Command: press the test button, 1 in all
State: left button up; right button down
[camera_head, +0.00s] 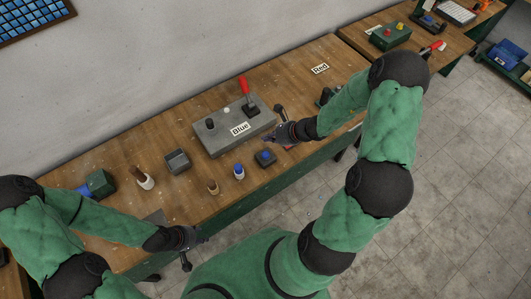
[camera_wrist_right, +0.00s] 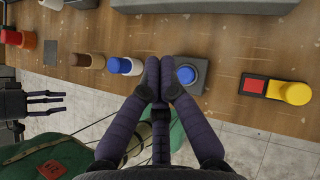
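A small dark box (camera_head: 265,159) with a round blue button on top stands near the table's front edge. It also shows in the right wrist view (camera_wrist_right: 202,76), just right of my right fingertips. My right gripper (camera_head: 272,138) is beside and above this box, its fingertips together (camera_wrist_right: 164,68) and nothing seen between them. Contact with the button cannot be made out. My left gripper (camera_head: 194,247) is low at the table's front left, fingers apart and empty. A grey panel (camera_head: 220,144) labelled Blue carries a red-handled lever (camera_head: 243,86), a white button (camera_head: 226,110) and a dark knob.
Small cylinders, one blue-topped (camera_head: 239,172), one tan (camera_head: 213,187) and one brown and white (camera_head: 143,178), stand left of the box. A red and yellow fixture (camera_wrist_right: 288,92) is to the right. The back wall bounds the table (camera_head: 300,75).

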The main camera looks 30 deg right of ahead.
jog(key=shift+f, duration=0.1)
jog(key=b, duration=0.5)
send_over(268, 154)
notch_tip(268, 154, down, 7)
jog(key=shift+r, duration=0.1)
jog(key=shift+w+f+b, duration=0.1)
jog(key=shift+f+b, duration=0.8)
jog(key=shift+b, duration=0.15)
dwell(0.4)
jog(key=shift+f+b, duration=0.45)
jog(key=shift+b, duration=0.05)
jog(key=shift+f+b, duration=0.45)
jog(key=shift+b, duration=0.05)
dwell(0.6)
jog(key=shift+r, duration=0.15)
jog(key=shift+r+p, duration=0.65)
jog(key=shift+r, duration=0.15)
jog(key=shift+r, duration=0.1)
